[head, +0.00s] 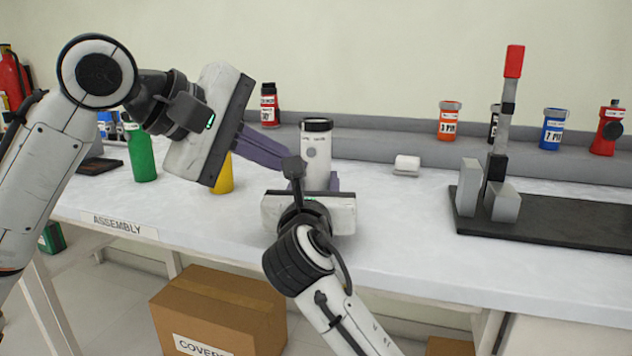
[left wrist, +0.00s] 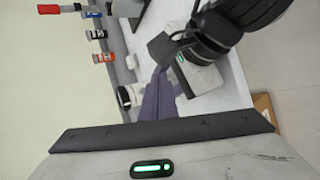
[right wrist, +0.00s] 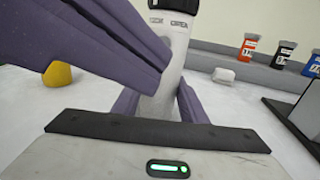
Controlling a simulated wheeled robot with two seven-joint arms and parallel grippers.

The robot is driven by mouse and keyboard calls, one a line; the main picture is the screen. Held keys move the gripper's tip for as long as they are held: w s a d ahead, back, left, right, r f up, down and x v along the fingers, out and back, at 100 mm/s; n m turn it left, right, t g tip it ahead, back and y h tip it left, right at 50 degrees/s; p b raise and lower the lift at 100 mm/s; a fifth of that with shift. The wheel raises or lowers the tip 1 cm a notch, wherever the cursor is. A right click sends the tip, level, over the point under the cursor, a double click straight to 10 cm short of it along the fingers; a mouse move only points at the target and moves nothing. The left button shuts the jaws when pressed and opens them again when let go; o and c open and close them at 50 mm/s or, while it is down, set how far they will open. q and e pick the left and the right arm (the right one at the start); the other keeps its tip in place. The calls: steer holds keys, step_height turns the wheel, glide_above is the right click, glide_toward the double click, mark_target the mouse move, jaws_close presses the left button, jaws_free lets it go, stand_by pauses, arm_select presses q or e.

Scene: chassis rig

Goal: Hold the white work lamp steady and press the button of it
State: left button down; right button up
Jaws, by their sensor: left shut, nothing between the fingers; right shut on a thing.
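The white work lamp (head: 317,165) is a white cylinder with a black top, standing upright at the middle of the table. A round grey spot, seemingly its button (head: 311,152), shows on its near side. My right gripper (head: 320,184) is shut around the lamp's lower body, one finger on each side in the right wrist view (right wrist: 160,105). My left gripper (head: 284,162) is shut and empty, its purple fingers slanting down to the lamp's left side near button height. In the left wrist view the lamp (left wrist: 124,97) is partly hidden behind these fingers; contact cannot be told.
A green bottle (head: 141,155) and a yellow one (head: 222,175) stand left. A small white block (head: 407,165) lies right of the lamp. A dark-based press (head: 560,220) with a red-tipped lever stands further right. Several bottles line the back ledge (head: 380,145).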

arm_select(q)
steer(key=shift+w+d, duration=0.3)
steer(key=shift+w, duration=0.7)
steer(key=shift+w+d, duration=0.25)
steer(key=shift+w, duration=0.75)
stand_by(0.5)
steer(key=shift+w+d, duration=0.15)
steer(key=shift+w, duration=0.25)
steer(key=shift+w, duration=0.25)
stand_by(0.4)
steer(key=shift+s, duration=0.65)
steer(key=shift+a, duration=0.2)
steer(key=s+a, duration=0.1)
steer(key=s, duration=0.4)
steer(key=shift+s+a, duration=0.3)
steer(key=shift+s, duration=0.1)
